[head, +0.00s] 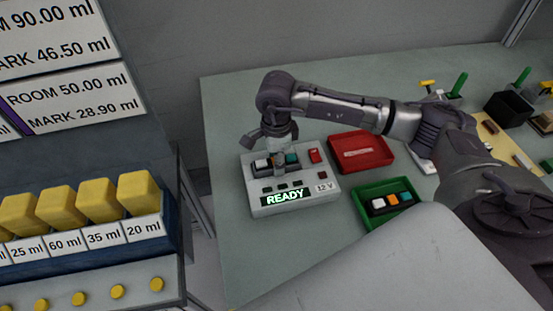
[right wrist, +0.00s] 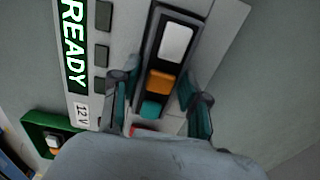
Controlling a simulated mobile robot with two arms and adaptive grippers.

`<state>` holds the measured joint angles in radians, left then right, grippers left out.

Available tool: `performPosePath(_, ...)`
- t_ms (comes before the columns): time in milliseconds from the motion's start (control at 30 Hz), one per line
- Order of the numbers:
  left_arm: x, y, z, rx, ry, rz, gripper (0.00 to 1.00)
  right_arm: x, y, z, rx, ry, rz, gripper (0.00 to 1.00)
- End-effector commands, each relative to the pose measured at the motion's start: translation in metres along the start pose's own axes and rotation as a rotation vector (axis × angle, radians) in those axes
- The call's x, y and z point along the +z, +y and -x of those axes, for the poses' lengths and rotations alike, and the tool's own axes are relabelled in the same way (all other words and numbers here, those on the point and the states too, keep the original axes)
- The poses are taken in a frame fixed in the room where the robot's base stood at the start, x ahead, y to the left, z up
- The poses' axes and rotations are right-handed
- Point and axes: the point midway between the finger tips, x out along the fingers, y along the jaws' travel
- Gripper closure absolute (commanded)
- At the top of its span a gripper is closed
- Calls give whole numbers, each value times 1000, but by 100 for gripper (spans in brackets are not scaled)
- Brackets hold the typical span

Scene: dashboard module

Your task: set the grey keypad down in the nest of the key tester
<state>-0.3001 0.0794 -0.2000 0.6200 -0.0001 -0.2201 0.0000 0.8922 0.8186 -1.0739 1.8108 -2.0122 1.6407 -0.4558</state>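The key tester (head: 322,186) is a pale box on the table, with a green READY display and a 12 V label. A dark grey keypad (head: 261,165) with white, orange and teal keys lies in its nest, lined up with the box. It also shows in the right wrist view (right wrist: 159,101). My right gripper (head: 279,168) points down over the keypad and hides its middle in the head view. In the right wrist view its fingers (right wrist: 160,97) stand on either side of the keypad, apart, with a narrow gap visible. My left gripper is not in view.
A red tray (head: 361,153) lies right of the tester. A green tray (head: 366,192) in front of it holds a black keypad (head: 391,203). Dark bins (head: 509,107) stand at the far right. A rack of yellow blocks (head: 105,200) stands at the left.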

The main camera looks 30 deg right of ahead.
Motion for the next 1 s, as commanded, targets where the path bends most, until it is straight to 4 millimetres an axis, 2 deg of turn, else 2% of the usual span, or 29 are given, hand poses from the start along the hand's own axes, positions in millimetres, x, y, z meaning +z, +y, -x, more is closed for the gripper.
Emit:
performPosePath(33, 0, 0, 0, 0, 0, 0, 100, 0, 0, 0, 1, 1, 0, 44)
performPosePath(133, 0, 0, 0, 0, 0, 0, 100, 0, 0, 0, 2, 1, 0, 28)
performPosePath(433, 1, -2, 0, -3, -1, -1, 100, 0, 1, 0, 2, 1, 0, 28)
performPosePath(533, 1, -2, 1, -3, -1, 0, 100, 0, 0, 6, 1, 0, 0, 28)
performPosePath(667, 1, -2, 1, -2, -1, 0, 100, 0, -1, 25, -2, -1, 0, 28)
performPosePath(1000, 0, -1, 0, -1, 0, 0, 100, 0, -1, 96, -2, -1, 0, 28)
